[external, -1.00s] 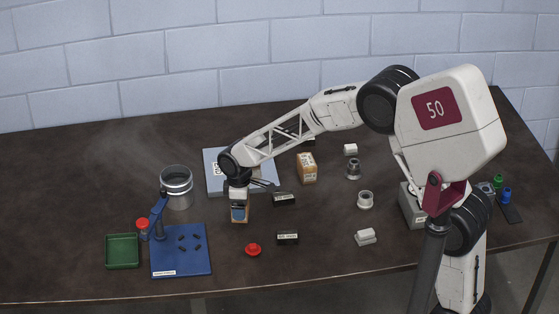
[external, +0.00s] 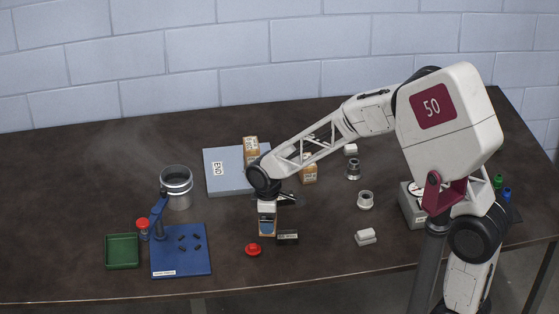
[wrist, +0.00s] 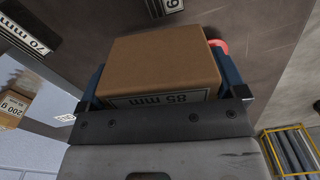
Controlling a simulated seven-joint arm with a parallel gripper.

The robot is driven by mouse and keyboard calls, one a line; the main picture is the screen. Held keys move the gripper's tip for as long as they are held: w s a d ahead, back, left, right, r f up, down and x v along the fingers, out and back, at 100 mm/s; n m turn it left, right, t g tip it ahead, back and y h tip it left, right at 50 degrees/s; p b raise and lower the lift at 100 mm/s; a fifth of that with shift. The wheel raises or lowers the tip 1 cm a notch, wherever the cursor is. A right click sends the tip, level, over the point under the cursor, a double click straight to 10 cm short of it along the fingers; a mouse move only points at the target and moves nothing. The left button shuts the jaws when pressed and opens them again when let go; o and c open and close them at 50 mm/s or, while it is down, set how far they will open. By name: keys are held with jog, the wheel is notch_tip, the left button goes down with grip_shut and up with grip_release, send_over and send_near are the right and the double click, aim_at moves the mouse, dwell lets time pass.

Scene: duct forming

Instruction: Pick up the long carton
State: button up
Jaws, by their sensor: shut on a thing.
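My gripper (external: 267,225) is shut on a brown carton (wrist: 160,62) marked "85 mm". In the wrist view its blue fingers (wrist: 165,88) press on the carton's left and right sides. In the external view only a small part of this carton (external: 266,236) shows below my gripper, and I cannot tell whether it touches the table.
A red cap (external: 253,249) and a black labelled block (external: 288,237) lie close to my gripper. Left are a blue fixture (external: 180,263), a green tray (external: 122,251) and a metal cylinder (external: 176,190). The pale grey board (external: 226,183) lies behind.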

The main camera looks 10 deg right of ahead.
dwell(0.8)
jog(key=w+r+n, duration=0.2)
jog(key=w, duration=1.5)
jog(key=shift+w+a+r, duration=0.15)
jog(key=shift+w+r, duration=0.15)
jog(key=shift+r, duration=0.1)
jog(key=shift+w, duration=0.1)
send_over(229, 173)
jog(key=shift+f, duration=0.75)
jog(key=shift+f, duration=1.7)
jog(key=shift+f, duration=0.1)
